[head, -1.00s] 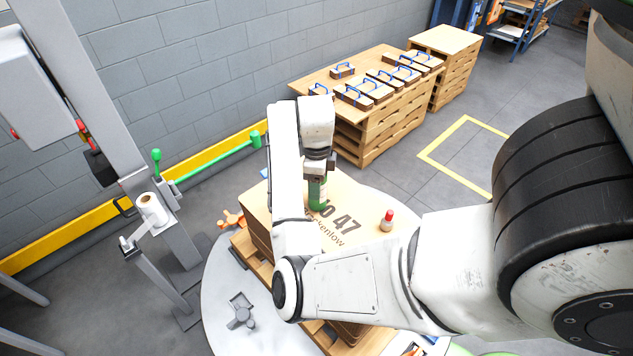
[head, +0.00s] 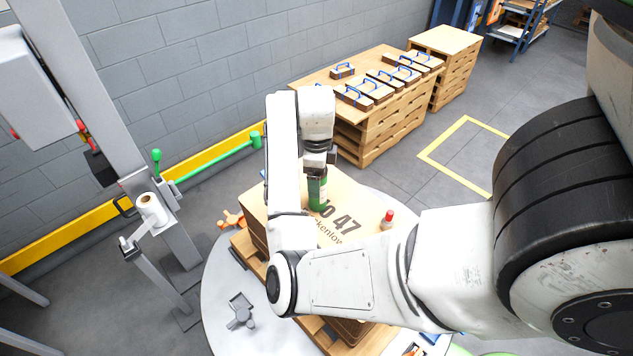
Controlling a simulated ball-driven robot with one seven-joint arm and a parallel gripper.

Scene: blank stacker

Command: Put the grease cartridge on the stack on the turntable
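The grease cartridge, a green cylinder (head: 318,193), stands upright on the top sheet of the stack (head: 350,205) on the turntable (head: 222,300). The sheet bears large dark print, partly hidden by my arm. My gripper (head: 318,166) points down just above the cartridge, with its fingers at the cartridge's top end. The fingers look apart, and more of the green body shows below them. My forearm hides the left and front parts of the stack.
A small red-capped bottle (head: 387,220) stands on the stack to the right. A wooden pallet table (head: 375,125) with blue-handled blocks stands behind. A grey post with a paper roll (head: 152,210) is at the left.

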